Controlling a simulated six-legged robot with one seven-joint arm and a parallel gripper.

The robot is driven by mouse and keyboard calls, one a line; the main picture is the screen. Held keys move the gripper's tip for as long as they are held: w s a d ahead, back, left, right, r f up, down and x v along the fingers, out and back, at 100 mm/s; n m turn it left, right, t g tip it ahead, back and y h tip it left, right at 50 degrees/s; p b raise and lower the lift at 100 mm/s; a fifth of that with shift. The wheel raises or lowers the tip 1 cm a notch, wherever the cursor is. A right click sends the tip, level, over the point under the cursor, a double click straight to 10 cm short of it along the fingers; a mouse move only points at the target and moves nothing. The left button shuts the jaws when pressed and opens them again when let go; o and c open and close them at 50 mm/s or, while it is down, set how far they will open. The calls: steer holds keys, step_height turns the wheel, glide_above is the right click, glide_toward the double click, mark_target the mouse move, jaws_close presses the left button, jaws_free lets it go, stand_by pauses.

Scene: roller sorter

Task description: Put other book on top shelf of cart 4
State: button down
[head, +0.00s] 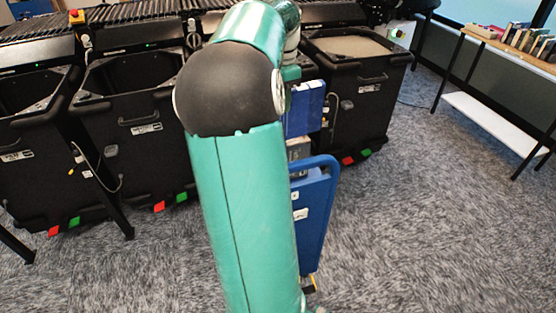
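A blue cart (318,205) stands upright behind my green arm, which hides most of it. Only its right end panel with a handle slot and small white labels shows. Behind it, blue upright pieces (303,108) show beside my arm; I cannot tell whether they are books or part of a cart. Which cart is number 4 cannot be read. The book of the task cannot be singled out. My gripper is out of view, so its hold is hidden.
Black sorter bins (140,125) line the back under the roller conveyor (125,12). Another bin (357,95) stands right of my arm. A side table (500,42) with several books and a lower white shelf (493,120) is at right. The grey carpet (430,230) is clear at lower right.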

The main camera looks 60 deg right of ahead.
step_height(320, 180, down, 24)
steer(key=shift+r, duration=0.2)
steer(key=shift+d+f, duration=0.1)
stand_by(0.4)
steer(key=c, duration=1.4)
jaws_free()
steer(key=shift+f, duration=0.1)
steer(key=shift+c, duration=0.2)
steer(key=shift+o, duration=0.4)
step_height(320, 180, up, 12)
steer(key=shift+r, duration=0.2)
